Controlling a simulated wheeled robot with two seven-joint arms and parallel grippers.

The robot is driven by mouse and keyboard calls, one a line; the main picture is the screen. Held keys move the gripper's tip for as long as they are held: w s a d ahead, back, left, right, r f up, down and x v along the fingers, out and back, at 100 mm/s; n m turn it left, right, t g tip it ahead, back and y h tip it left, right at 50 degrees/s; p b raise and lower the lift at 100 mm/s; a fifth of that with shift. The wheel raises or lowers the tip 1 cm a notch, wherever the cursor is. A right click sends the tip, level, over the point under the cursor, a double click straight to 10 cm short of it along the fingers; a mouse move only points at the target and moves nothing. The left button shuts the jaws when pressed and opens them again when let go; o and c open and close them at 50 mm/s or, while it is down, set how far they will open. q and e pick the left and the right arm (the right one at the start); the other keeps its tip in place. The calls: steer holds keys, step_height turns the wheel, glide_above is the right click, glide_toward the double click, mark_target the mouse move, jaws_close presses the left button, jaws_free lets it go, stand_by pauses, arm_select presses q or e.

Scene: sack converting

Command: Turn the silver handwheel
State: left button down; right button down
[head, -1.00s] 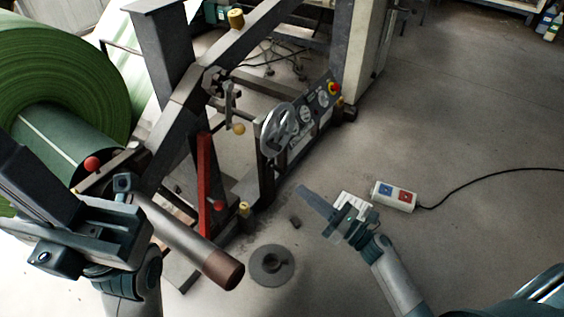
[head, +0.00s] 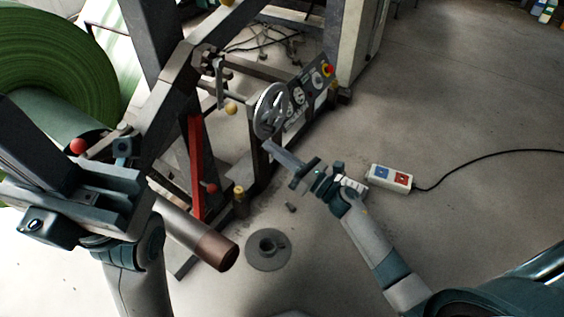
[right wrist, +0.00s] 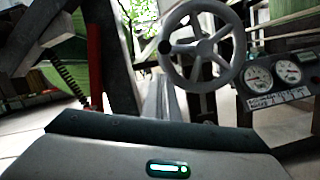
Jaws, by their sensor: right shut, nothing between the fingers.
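The silver handwheel (head: 270,111) is a spoked wheel on the machine frame, left of the gauge panel, in the head view. In the right wrist view the handwheel (right wrist: 202,46) stands upright, top centre-right, with its full rim and spokes visible. My right gripper (head: 270,148) is shut and empty, its tip just below the handwheel in the head view; I cannot tell the exact gap, but no grip on the rim shows. My left gripper (head: 70,180) is at the left in the head view; its fingertips are not clear.
A gauge panel (head: 308,92) with a red button is right of the handwheel. A red lever (head: 196,165) and a yellow-knobbed crank (head: 231,109) are left of it. A dark-ended roller (head: 215,250) juts out below. A corded control box (head: 390,178) lies on open floor.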

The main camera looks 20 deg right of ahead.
steer(key=shift+w+d+r, duration=0.1)
steer(key=shift+d+r, duration=0.05)
steer(key=shift+r, duration=0.4)
steer(key=shift+w+d+r, duration=0.1)
steer(key=shift+d+r, duration=0.05)
steer(key=shift+r, duration=0.4)
steer(key=shift+r+p, duration=0.2)
steer(key=shift+p, duration=0.15)
